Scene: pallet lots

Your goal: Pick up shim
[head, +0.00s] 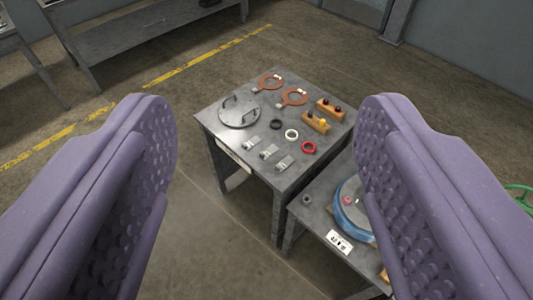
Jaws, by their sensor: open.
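My gripper (268,175) is open and empty, its two purple padded fingers wide apart at the left and right of the head view. Between and beyond them stands a grey metal table (232,133) with small parts on it. I cannot tell for sure which part is the shim. Several small grey metal pieces lie near the table's front left, among them one at the left (250,145), a middle one (268,152) and one at the right (284,163). Two orange-brown rings with tabs, a back one (261,83) and a front one (285,99), lie at the back.
The table also holds a round grey plate with handles (238,124), black (276,124), white (291,130) and red rings (308,143), and orange blocks. A lower table (318,217) with a blue round item (347,222) adjoins at right.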

